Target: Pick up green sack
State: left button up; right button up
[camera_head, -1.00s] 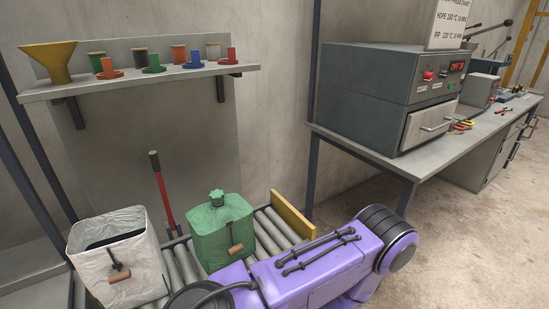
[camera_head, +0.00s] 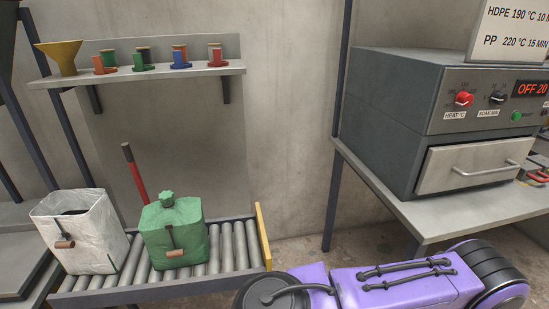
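The green sack (camera_head: 190,226) stands upright on the roller conveyor (camera_head: 229,250), left of centre in the head view. It has a tied green top and a dark strap with a brown wooden handle (camera_head: 175,253) on its front. A purple arm of mine crosses the lower right, apart from the sack. Neither of my grippers shows in this view.
A white open sack (camera_head: 94,248) stands left of the green one on the conveyor. A red-handled tool (camera_head: 138,186) leans behind. A shelf (camera_head: 150,74) with a yellow funnel and spools hangs above. A grey oven (camera_head: 415,115) stands on a bench at right. Rollers right of the green sack are bare.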

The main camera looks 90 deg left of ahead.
aim_at(184, 216)
jog(key=u, duration=3.3)
jog(key=i, duration=0.25)
jog(key=u, duration=0.05)
